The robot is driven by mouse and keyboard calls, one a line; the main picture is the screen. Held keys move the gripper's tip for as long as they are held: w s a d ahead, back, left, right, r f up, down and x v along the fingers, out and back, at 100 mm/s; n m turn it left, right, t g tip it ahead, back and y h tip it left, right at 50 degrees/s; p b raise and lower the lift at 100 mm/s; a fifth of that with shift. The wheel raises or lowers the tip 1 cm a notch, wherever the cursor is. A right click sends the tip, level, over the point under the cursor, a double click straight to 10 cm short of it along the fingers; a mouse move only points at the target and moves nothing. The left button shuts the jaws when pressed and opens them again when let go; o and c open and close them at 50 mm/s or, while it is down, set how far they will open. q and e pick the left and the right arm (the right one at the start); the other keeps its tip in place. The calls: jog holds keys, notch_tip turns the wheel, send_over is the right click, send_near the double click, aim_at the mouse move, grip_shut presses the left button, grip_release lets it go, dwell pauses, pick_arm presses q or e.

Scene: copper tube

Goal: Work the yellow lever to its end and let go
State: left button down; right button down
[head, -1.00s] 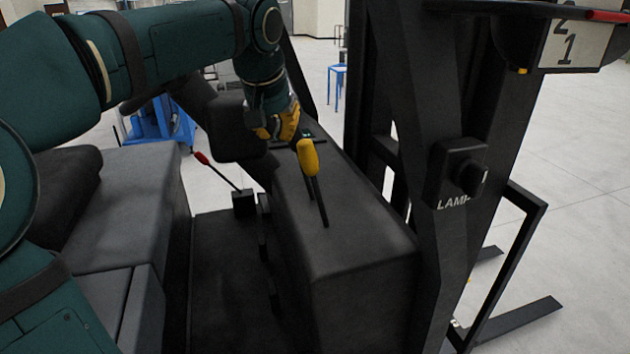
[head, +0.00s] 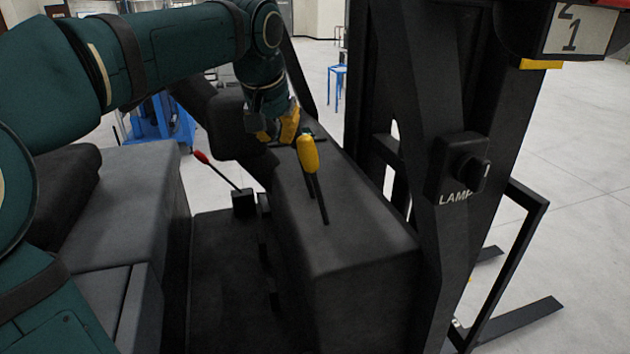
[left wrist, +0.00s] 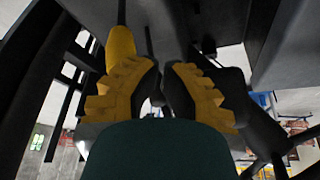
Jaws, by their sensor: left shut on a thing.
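The yellow lever (head: 308,153) stands on top of the black console, its yellow knob on a thin dark rod. My left gripper (head: 285,127) is just behind and left of this knob, with yellow stepped fingers. In the left wrist view the yellow knob (left wrist: 120,45) is beside the outer side of the left finger, not between the fingers. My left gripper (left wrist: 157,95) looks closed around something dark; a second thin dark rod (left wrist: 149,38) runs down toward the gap. The held part itself is mostly hidden. My right gripper is not in view.
The black console (head: 350,225) fills the middle. A red-tipped lever (head: 222,170) stands left of it. A dark mast with a lamp knob (head: 462,172) rises at the right, below a numbered plate (head: 580,27). Grey seats (head: 120,190) are at the left.

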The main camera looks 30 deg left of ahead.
aim_at(303, 143)
pick_arm(q)
jog(key=shift+f+b, duration=1.5)
jog(key=shift+f, duration=0.6)
jog(key=shift+d, duration=0.1)
jog(key=shift+w+d+p, duration=0.45)
jog(key=shift+w+d, duration=0.35)
jog(key=shift+w, duration=0.2)
jog(key=shift+w+d+p, duration=0.45)
jog(key=shift+w+d, duration=0.35)
jog(key=shift+w, duration=0.2)
jog(key=shift+s+a, duration=0.15)
jog(key=s+a+b, duration=0.1)
jog(key=s+a, duration=0.4)
jog(key=s, duration=0.1)
jog(key=shift+s+a, duration=0.2)
jog(key=shift+s, duration=0.15)
